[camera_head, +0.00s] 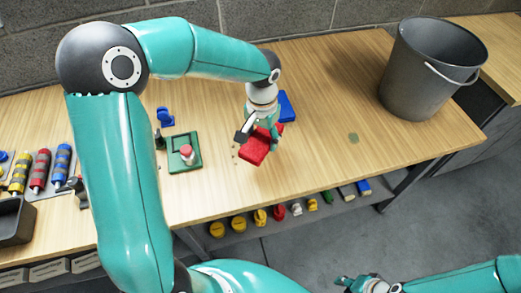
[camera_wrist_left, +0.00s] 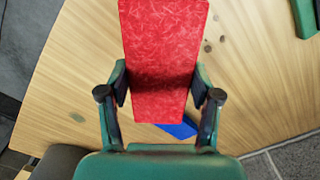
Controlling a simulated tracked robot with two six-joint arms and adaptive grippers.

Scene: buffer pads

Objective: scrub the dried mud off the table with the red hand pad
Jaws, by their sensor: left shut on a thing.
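The red hand pad (camera_head: 257,152) is in my left gripper (camera_head: 262,128), over the middle of the wooden table (camera_head: 310,170). In the left wrist view the fingers of my left gripper (camera_wrist_left: 160,95) close on both sides of the red pad (camera_wrist_left: 163,45). I cannot tell whether the pad touches the table. Small dark brown specks, which look like dried mud (camera_head: 235,153), lie just left of the pad; some show in the wrist view (camera_wrist_left: 208,46). The pad may hide more. My right gripper (camera_head: 368,285) is low at the bottom edge, away from the table; its jaw state is unclear.
A blue pad (camera_head: 287,106) lies behind the gripper. A grey bucket (camera_head: 428,70) stands at the back right. A greenish spot (camera_head: 353,138) marks the table. A green base with a red-topped piece (camera_head: 186,154) and a blue item (camera_head: 165,116) are left. Table right of the pad is mostly clear.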

